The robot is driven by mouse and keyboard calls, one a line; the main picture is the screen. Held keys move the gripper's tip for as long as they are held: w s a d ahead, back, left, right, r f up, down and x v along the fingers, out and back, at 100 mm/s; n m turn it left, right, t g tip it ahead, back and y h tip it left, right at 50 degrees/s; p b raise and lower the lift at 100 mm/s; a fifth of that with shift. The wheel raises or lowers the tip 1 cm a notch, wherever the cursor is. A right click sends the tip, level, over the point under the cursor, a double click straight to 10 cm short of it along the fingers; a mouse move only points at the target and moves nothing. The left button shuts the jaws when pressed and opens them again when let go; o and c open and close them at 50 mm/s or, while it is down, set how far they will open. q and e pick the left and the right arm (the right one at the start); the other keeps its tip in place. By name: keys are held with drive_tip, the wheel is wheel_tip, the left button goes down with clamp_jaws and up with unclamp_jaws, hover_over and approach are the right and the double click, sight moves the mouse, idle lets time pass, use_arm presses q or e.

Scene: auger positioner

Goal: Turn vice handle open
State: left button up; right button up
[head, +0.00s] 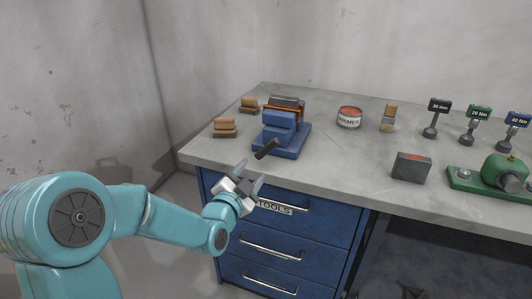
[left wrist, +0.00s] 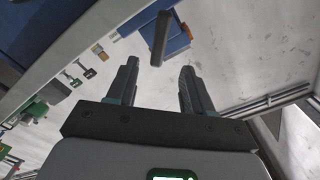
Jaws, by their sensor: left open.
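A blue vice (head: 281,134) stands near the left end of the grey workbench. Its dark handle (head: 267,149) sticks out from the front of the vice, toward the bench's front edge. My left gripper (head: 250,178) is open and empty, just in front of the bench edge and below the handle. In the left wrist view the handle (left wrist: 160,38) shows beyond and between the two spread fingers (left wrist: 156,84), apart from them, with part of the blue vice (left wrist: 175,43) behind it. My right gripper is in neither view.
The workbench (head: 340,165) has blue drawers with metal handles (head: 276,207) below my gripper. Wooden blocks (head: 225,127) lie left of the vice. A red-topped can (head: 349,117), a brush (head: 388,117), a dark box (head: 411,167) and a green device (head: 497,175) stand to the right.

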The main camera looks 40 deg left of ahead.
sight(265, 152)
use_arm(q)
drive_tip(key=p+x, duration=0.1)
drive_tip(key=x, duration=1)
drive_tip(key=shift+w+a, duration=0.2)
drive_tip(key=shift+w, duration=0.4)
drive_tip(key=shift+f, duration=0.1)
clamp_jaws()
